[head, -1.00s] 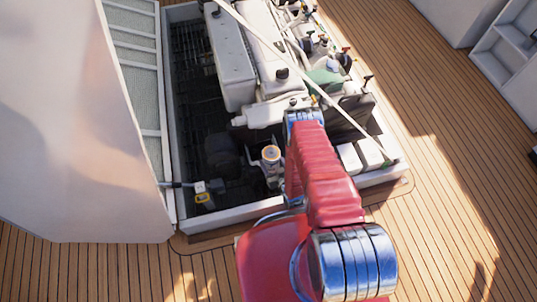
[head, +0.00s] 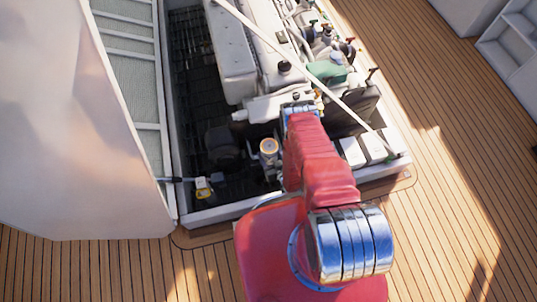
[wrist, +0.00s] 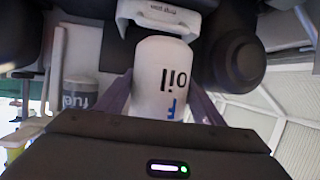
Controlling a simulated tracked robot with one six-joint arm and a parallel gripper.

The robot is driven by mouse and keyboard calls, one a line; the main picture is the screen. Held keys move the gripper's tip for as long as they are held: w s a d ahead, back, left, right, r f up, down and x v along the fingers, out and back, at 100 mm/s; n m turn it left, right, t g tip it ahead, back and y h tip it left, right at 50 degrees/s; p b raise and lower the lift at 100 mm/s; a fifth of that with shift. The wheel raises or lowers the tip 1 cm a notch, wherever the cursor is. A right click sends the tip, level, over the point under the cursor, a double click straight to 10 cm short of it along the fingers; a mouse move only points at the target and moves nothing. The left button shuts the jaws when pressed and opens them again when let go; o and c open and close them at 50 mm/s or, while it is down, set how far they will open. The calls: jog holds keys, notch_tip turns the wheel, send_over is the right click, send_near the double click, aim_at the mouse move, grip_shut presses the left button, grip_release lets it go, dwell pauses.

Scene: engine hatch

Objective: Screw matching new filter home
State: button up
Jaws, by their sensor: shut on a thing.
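A white filter (wrist: 160,65) marked "oil" sits between the two fingers of my gripper (wrist: 162,98) in the wrist view, and the gripper is shut on it. A grey-capped canister (wrist: 80,92) marked "fuel" stands apart to the left. In the head view my red arm reaches down into the engine hatch and hides the gripper and the filter.
A dark round part (wrist: 237,60) is close to the filter's right. The hatch rim (head: 230,210) and the white engine (head: 232,65) surround the work area. An orange-topped cylinder (head: 269,147) stands left of my arm. A pale diagonal bar (head: 300,70) crosses the hatch.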

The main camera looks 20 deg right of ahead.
jog(key=w, duration=1.4)
jog(key=shift+w+r, duration=0.25)
jog(key=shift+w, duration=0.15)
dwell(0.6)
jog(key=shift+r, duration=1.35)
dwell(3.1)
jog(key=shift+s, duration=0.1)
jog(key=shift+c, duration=0.5)
jog(key=o, duration=1.3)
jog(key=shift+a+m+h, duration=0.1)
jog(key=shift+m+h, duration=0.4)
